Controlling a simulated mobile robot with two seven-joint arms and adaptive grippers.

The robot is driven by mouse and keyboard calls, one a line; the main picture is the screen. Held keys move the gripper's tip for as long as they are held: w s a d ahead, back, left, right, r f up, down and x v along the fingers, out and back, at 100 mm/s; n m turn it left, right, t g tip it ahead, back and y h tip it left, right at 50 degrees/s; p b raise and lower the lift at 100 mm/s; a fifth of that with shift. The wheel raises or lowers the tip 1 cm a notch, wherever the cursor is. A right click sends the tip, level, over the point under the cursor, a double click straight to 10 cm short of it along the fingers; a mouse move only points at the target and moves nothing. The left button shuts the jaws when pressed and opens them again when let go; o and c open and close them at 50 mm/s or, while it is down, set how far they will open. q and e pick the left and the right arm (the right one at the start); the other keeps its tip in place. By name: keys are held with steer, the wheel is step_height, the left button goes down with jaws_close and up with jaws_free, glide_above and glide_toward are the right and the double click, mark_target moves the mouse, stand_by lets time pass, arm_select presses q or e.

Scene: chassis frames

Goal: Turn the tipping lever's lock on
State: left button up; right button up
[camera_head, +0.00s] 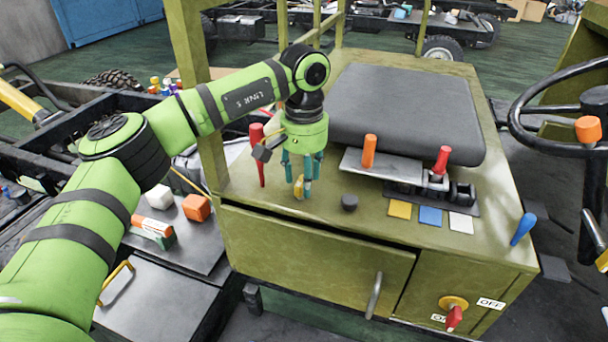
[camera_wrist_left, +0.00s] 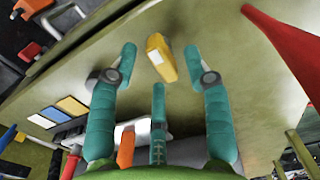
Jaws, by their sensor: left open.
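My left gripper (camera_head: 301,178) is open and points down over the left part of the olive cabinet top. A small yellow piece with a white patch (camera_head: 299,188) shows below its fingers. In the left wrist view, this yellow piece (camera_wrist_left: 161,58) lies between the spread fingertips (camera_wrist_left: 160,66), with no finger visibly closed on it. A red lever (camera_head: 258,160) stands just left of the gripper and shows large at the upper right of the wrist view (camera_wrist_left: 292,45). No readable label tells which part is the tipping lever's lock. My right gripper is not in view.
An orange lever (camera_head: 369,151), a second red lever (camera_head: 441,161) and a blue lever (camera_head: 523,229) stand to the right. A black knob (camera_head: 349,202) is near the gripper. A red rotary switch (camera_head: 454,317) is on the cabinet front. A dark seat pad (camera_head: 405,110) lies behind.

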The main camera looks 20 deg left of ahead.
arm_select(q)
step_height(320, 180, up, 12)
stand_by(0.4)
steer(key=shift+f, duration=0.1)
